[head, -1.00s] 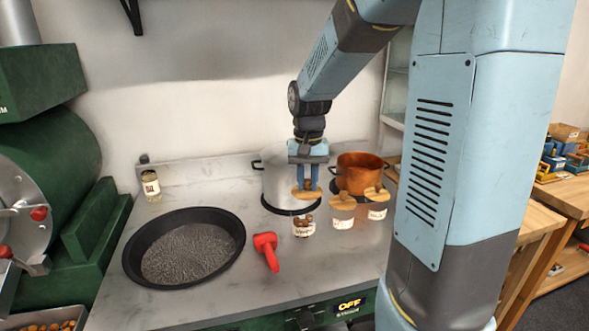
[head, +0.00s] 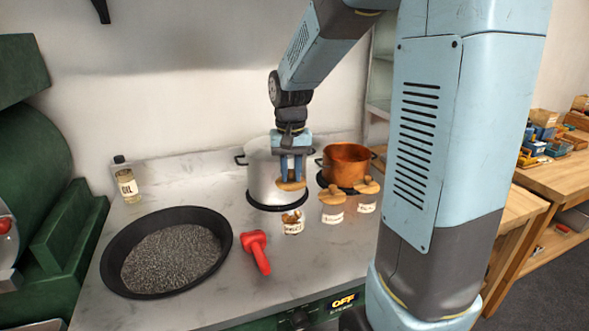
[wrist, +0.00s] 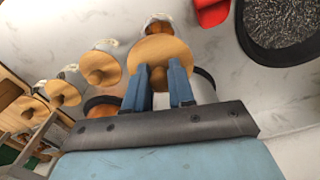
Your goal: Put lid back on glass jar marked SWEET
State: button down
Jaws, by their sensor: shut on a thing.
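My gripper (head: 291,176) is shut on the knob of a round wooden lid (head: 291,186), held roughly level above the counter. The open glass jar (head: 293,228) stands below and in front of the lid, apart from it. Its white label is too blurred to read surely; brown contents show at its mouth. In the wrist view the lid (wrist: 148,55) sits between the fingers (wrist: 159,92) and partly covers the jar (wrist: 158,20) beyond it.
Two lidded jars (head: 332,214) (head: 366,204) stand just right. A steel pot (head: 262,175) and copper pot (head: 345,167) stand behind. A red scoop-like tool (head: 258,252), a black pan (head: 112,265) and an oil bottle (head: 127,185) are left. The front counter is clear.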

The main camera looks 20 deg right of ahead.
aim_at(291, 181)
jog(key=shift+f, duration=2.9)
jog(key=shift+s+f, duration=0.1)
jog(key=shift+f, duration=0.05)
dwell(0.4)
jog(key=c, duration=0.9)
grip_release()
jog(key=shift+o, duration=0.4)
jog(key=o, duration=0.4)
